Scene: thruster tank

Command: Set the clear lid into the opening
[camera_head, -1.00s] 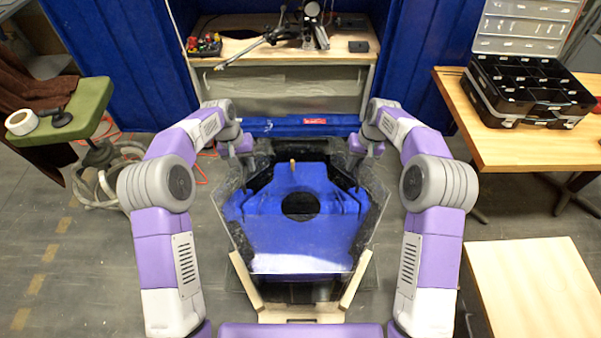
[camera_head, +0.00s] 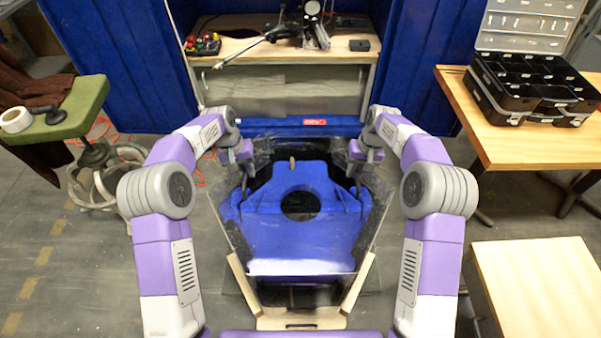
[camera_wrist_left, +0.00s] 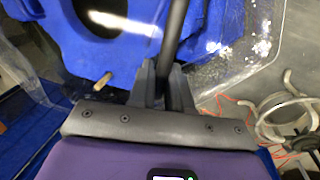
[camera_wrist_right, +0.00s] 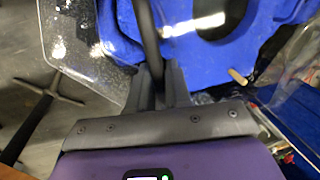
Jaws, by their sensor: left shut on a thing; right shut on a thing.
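The clear lid (camera_head: 300,266) is a see-through plate above the blue body (camera_head: 330,235), which has a round dark hole. Its scuffed corners show in the left wrist view (camera_wrist_left: 262,46) and the right wrist view (camera_wrist_right: 72,45). My left gripper (camera_head: 243,165) is shut on a dark bar-shaped handle (camera_wrist_left: 174,35) at the lid's left. My right gripper (camera_head: 361,164) is shut on a matching dark handle (camera_wrist_right: 147,35) at its right. The tank's opening lies beneath the lid; its edge is hard to make out through the clear material. I cannot tell whether the lid touches it.
A tan wooden frame (camera_head: 300,322) stands at the tank's near side. A workbench (camera_head: 285,50) is behind, a table with a black organizer case (camera_head: 530,90) at right, and a green stool (camera_head: 62,120) at left. A wooden-topped table (camera_head: 535,285) is at near right.

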